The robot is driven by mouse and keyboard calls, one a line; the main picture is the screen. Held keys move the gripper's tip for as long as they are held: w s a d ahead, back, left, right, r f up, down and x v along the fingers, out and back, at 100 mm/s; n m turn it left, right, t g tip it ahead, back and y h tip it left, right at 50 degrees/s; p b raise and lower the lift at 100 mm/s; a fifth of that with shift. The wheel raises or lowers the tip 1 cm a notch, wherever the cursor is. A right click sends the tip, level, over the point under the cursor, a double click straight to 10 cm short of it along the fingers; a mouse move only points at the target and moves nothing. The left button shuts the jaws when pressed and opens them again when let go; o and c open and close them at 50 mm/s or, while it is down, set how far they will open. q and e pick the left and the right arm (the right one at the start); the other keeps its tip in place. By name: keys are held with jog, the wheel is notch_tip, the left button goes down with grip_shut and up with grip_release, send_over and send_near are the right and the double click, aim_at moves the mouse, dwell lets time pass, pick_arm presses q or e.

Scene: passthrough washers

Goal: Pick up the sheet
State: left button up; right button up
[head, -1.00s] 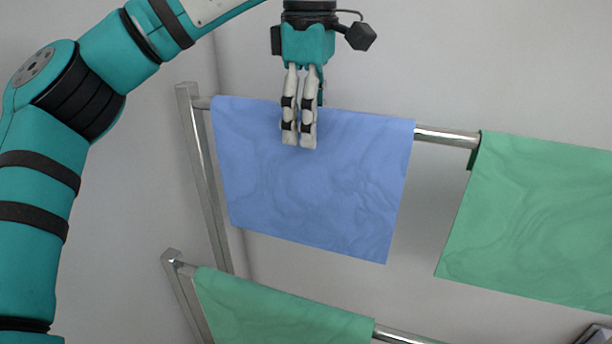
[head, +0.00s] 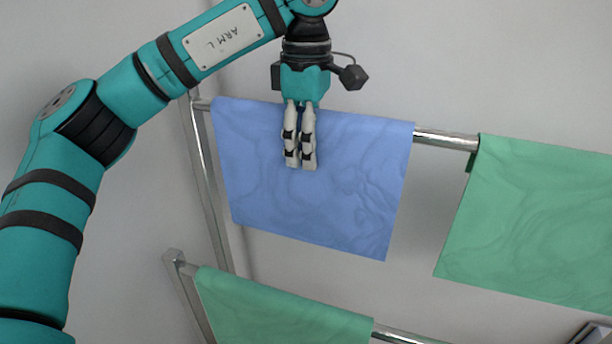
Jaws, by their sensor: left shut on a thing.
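A blue sheet (head: 350,195) hangs over the upper metal rail, near the rail's left end. My left gripper (head: 301,165) comes down from above in front of the blue sheet's upper part. Its two fingers are close together, shut on the blue sheet. The fingers cover a small patch of the sheet; the cloth between them cannot be seen. My right gripper is not in view.
A green sheet (head: 540,225) hangs on the same upper rail (head: 447,140) to the right. Another green sheet (head: 270,315) hangs on a lower rail (head: 400,336) in front. A metal post (head: 205,170) stands left of the blue sheet. A wall is behind.

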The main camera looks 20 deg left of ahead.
pick_arm(q)
grip_shut()
jog(key=shift+r, duration=0.1)
